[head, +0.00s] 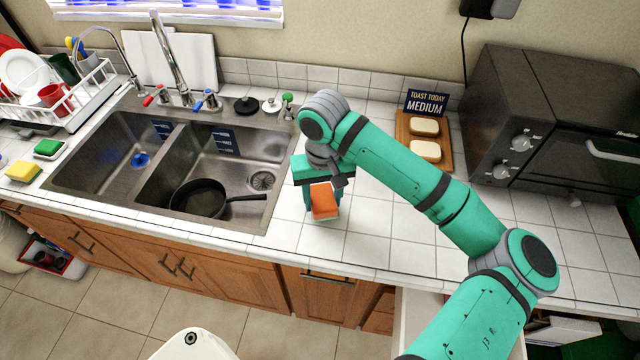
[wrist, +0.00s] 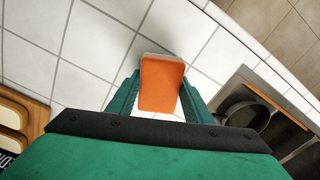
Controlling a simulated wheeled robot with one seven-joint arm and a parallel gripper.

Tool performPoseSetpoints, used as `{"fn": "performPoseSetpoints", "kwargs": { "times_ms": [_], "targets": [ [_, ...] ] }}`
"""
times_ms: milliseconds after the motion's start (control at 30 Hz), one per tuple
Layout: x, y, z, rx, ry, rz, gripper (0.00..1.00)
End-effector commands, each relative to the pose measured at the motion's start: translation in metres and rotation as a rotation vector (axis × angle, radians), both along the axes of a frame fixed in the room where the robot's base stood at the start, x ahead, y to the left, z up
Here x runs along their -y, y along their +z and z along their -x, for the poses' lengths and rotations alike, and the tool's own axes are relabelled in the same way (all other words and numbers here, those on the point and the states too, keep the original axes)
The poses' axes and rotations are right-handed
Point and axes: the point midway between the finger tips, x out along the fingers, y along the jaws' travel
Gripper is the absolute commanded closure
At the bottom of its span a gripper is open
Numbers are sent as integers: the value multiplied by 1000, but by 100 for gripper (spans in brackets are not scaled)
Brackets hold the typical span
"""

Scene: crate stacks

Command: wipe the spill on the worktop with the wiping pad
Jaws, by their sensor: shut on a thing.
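The wiping pad (head: 325,201) is an orange block, with a pale layer at its far edge in the wrist view (wrist: 161,84). My gripper (head: 318,190) is shut on it; in the wrist view a green finger lies on each side of the pad. The pad is over the tiled worktop (head: 368,222), just right of the sink. I cannot tell whether it touches the tiles. No spill can be made out on the visible tiles in either view; my arm and gripper hide part of the worktop.
The double sink (head: 150,213) holds a dark pan (head: 199,198). A wooden board (head: 404,131) with bread slices and a dark toaster oven (head: 520,110) stand at the back right. A dish rack (head: 85,108) and sponges (head: 22,172) are at left. The tiles in front of the board are clear.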

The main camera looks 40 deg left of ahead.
Motion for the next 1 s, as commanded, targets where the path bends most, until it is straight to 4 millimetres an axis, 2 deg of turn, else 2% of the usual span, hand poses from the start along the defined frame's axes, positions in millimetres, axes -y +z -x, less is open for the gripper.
{"fn": "performPoseSetpoints", "kwargs": {
  "times_ms": [600,1000],
  "targets": [
    [-1,53,1,-2,2,1,75],
    [0,58,1,-2,1,2,75]
  ]
}}
